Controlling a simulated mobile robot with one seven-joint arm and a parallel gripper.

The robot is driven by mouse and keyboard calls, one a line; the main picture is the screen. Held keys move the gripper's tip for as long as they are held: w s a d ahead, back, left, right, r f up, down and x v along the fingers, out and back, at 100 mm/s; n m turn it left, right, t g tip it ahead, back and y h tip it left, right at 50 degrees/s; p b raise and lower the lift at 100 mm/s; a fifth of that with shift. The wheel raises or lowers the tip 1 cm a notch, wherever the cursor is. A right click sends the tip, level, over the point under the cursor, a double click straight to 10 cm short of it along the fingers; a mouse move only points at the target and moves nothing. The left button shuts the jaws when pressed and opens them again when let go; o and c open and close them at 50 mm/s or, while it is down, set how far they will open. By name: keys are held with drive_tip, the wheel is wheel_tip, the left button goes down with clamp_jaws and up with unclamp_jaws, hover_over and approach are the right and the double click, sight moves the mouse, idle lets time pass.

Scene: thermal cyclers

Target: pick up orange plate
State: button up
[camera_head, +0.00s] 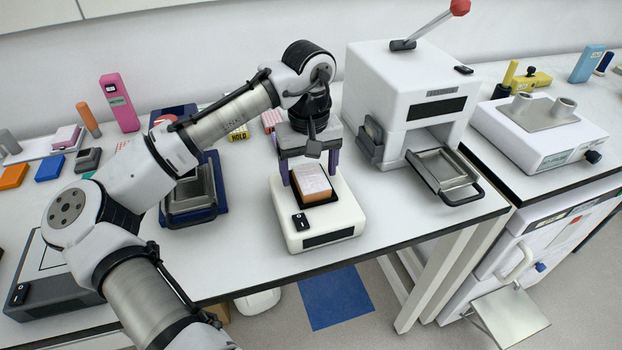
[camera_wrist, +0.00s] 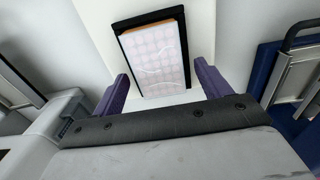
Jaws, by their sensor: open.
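The orange plate (camera_head: 312,184) lies flat in a black recess on top of a small white device (camera_head: 320,229). Its sides are orange and its top is pale with a faint grid of wells. In the wrist view the plate (camera_wrist: 155,60) lies ahead of my gripper (camera_wrist: 162,85), between the lines of the two purple fingers. My gripper (camera_head: 312,172) is open above the device, with one finger on each side of the plate. I cannot tell from the head view how far the fingertips are from its sides.
A white press (camera_head: 405,95) with a red-knobbed lever and a pulled-out metal tray (camera_head: 445,172) stands to the right. A blue-based device (camera_head: 190,200) stands to the left. The bench's front edge is close.

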drive_tip(key=shift+c, duration=0.3)
drive_tip(key=c, duration=1)
